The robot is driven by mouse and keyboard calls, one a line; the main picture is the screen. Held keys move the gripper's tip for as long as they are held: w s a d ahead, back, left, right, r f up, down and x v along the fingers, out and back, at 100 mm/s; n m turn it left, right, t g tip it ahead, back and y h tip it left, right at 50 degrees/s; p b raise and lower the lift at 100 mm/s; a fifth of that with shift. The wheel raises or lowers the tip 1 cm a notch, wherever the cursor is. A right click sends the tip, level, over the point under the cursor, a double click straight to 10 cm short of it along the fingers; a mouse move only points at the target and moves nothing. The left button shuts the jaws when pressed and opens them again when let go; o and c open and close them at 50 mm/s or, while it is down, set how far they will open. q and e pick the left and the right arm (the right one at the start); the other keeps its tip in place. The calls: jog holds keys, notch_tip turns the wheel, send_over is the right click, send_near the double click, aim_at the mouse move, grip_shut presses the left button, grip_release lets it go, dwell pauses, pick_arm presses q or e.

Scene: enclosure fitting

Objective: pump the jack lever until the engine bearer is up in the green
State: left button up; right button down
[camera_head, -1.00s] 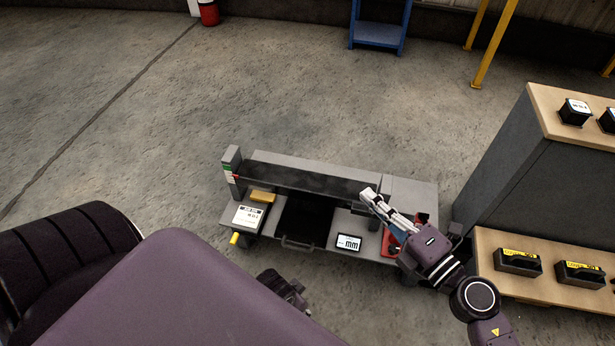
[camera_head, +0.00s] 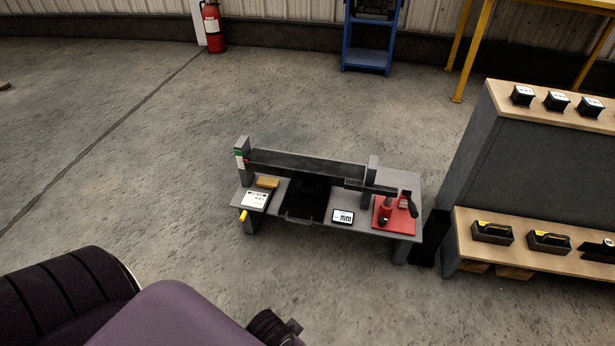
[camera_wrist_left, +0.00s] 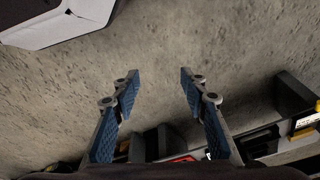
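The engine bearer looks to be the long dark beam (camera_head: 305,169) across the back of a low grey bench (camera_head: 352,232). A post (camera_head: 241,158) at its left end carries a small green band with white and red marks; a red mark sits just below the green. The red jack (camera_head: 386,210) stands on a red plate at the bench's right end, with a black lever (camera_head: 407,203) tilted beside it. My left gripper (camera_wrist_left: 158,84) is open and empty in the left wrist view, with bench items beyond its fingers. My right gripper is out of view.
A shelf unit (camera_head: 540,145) with black boxes stands close on the right. A blue step stand (camera_head: 367,50) is behind. The floor left of the bench is clear.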

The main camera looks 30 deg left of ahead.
pick_arm(q)
jog(key=shift+w+a, duration=0.1)
jog(key=shift+w, duration=0.2)
jog(key=shift+r, duration=0.15)
jog(key=s+a+f+g+p, duration=0.1)
jog(key=s+f+p, duration=0.5)
jog(key=s+f, duration=0.9)
jog(key=shift+s+a+f+g, duration=0.3)
jog(key=shift+a+f, duration=0.2)
jog(key=shift+a, duration=0.15)
dwell(0.4)
jog(key=shift+w, duration=0.35)
jog(key=shift+r, duration=0.1)
